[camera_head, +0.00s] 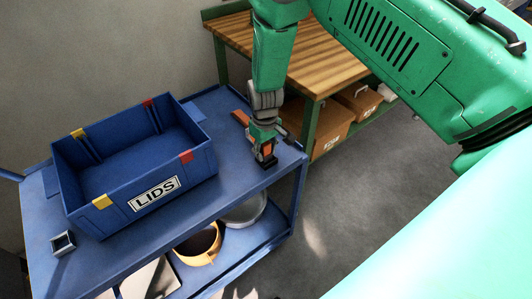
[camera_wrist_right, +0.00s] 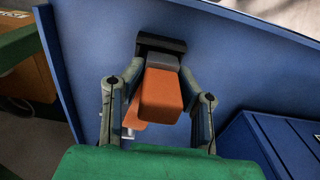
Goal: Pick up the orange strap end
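The orange strap end (camera_wrist_right: 160,92) is a blocky orange piece with a grey and black part (camera_wrist_right: 160,45) at its far end. It is at the right end of the blue cart top, and it also shows in the head view (camera_head: 267,148). My right gripper (camera_wrist_right: 161,75) has one finger on each side of it. The fingertips look pressed to its sides, with no clear gap. Another orange strip (camera_head: 240,118) lies behind the gripper. It is partly hidden in the right wrist view (camera_wrist_right: 134,115). My left gripper is not in view.
A blue bin labelled LIDS (camera_head: 205,165) stands left of the gripper on the cart top (camera_head: 235,185). A small grey square holder (camera_head: 63,243) is at the cart's left front. A wooden workbench (camera_head: 325,70) stands behind. Pots are on the cart's lower shelf.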

